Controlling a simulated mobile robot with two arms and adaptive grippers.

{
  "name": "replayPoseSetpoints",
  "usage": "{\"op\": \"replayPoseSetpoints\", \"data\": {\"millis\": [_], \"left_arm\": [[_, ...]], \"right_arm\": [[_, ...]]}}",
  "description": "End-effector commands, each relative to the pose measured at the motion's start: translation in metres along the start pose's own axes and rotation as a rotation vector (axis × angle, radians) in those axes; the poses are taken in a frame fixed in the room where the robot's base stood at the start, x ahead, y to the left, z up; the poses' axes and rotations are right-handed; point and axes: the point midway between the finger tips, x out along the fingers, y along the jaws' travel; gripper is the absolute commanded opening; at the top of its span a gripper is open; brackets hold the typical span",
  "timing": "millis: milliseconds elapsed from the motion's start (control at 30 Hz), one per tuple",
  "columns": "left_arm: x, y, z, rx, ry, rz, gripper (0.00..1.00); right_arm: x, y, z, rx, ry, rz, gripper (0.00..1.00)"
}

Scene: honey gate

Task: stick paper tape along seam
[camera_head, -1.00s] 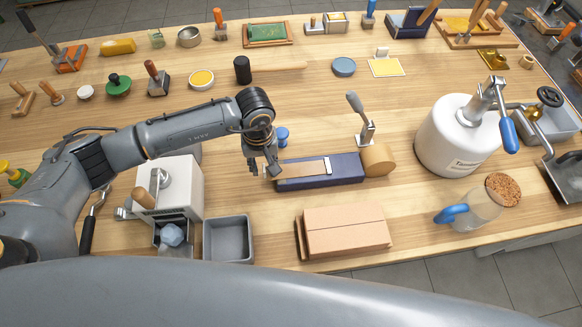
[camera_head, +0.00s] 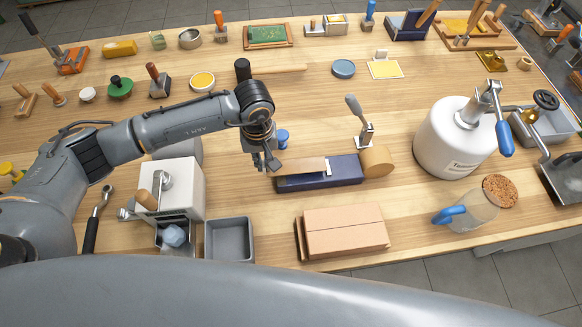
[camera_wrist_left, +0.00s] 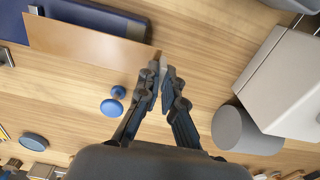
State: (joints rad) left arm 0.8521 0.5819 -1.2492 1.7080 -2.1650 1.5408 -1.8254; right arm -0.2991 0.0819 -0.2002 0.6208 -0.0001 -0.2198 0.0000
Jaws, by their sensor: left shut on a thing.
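The dark blue tape dispenser (camera_head: 345,172) lies on the bench with a tan paper roll (camera_head: 378,161) at its right end. A brown paper tape strip (camera_head: 302,166) runs left along its top; it is also broad in the left wrist view (camera_wrist_left: 85,43). My left gripper (camera_head: 267,166) is at the dispenser's left end, shut on the strip's free end; its fingertips also show in the left wrist view (camera_wrist_left: 163,68). The closed brown carton (camera_head: 345,230), with a seam along its top, lies in front of the dispenser. My right gripper is out of view.
A blue knob (camera_head: 282,138) stands just behind the gripper. A white box-shaped device (camera_head: 180,190) and a grey tray (camera_head: 230,238) stand left of the carton. A lever tool (camera_head: 362,125) stands behind the dispenser. Bench right of the carton is clear up to a glass jar (camera_head: 475,205).

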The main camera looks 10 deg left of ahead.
Motion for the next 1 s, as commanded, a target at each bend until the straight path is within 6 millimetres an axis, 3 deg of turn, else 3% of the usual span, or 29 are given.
{"op": "replayPoseSetpoints", "data": {"millis": [733,1000], "left_arm": [[-0.046,0.000,0.000,0.000,0.000,0.000,0.00],[-0.051,-0.001,0.000,-0.001,-0.001,-0.001,0.00]], "right_arm": [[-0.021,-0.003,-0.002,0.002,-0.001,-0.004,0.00],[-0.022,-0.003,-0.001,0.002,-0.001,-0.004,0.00]]}}
